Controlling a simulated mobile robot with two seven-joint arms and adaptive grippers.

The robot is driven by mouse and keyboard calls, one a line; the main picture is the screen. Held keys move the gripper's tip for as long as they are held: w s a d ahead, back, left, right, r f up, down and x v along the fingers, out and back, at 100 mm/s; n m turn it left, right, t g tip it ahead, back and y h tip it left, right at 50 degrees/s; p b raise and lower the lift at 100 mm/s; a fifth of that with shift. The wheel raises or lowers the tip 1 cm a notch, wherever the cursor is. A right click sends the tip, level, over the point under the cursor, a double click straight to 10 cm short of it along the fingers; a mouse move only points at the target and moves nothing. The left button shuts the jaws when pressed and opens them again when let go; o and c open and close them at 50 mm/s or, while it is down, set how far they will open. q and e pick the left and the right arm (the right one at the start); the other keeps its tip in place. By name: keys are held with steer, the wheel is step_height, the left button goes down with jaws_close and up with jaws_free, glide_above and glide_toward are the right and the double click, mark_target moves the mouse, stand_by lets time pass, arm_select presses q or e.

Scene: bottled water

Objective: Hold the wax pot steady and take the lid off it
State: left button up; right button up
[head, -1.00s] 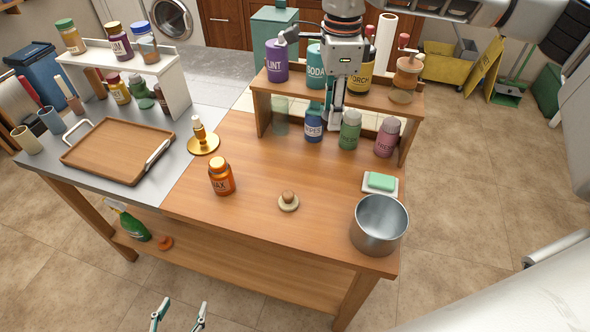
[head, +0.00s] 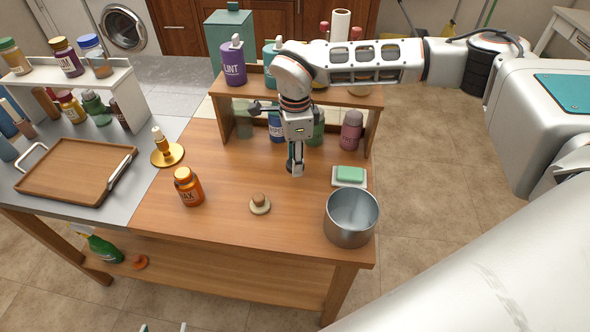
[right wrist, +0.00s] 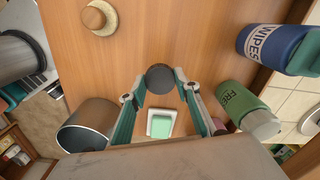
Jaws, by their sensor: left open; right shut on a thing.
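My right gripper (head: 296,168) is above the table, to the right of the pot. It is shut on a dark grey round thing (right wrist: 160,78), which shows between its fingertips in the right wrist view. I cannot tell what this thing is. Only the fingertips of my left gripper (head: 164,328) show at the bottom edge of the head view; they are apart and empty.
A round wooden-knobbed piece (head: 260,203) lies between the pot and a metal bucket (head: 351,218). A soap dish (head: 349,184) is at the right. A brass candlestick (head: 167,155) stands behind the pot. A shelf (head: 372,98) with bottles stands at the back.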

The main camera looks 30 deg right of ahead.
mark_target(295, 179)
steer(key=shift+f, duration=2.05)
steer(key=shift+f, duration=0.1)
steer(key=o, duration=1.2)
step_height(295, 179, up, 12)
steer(key=shift+r, duration=0.1)
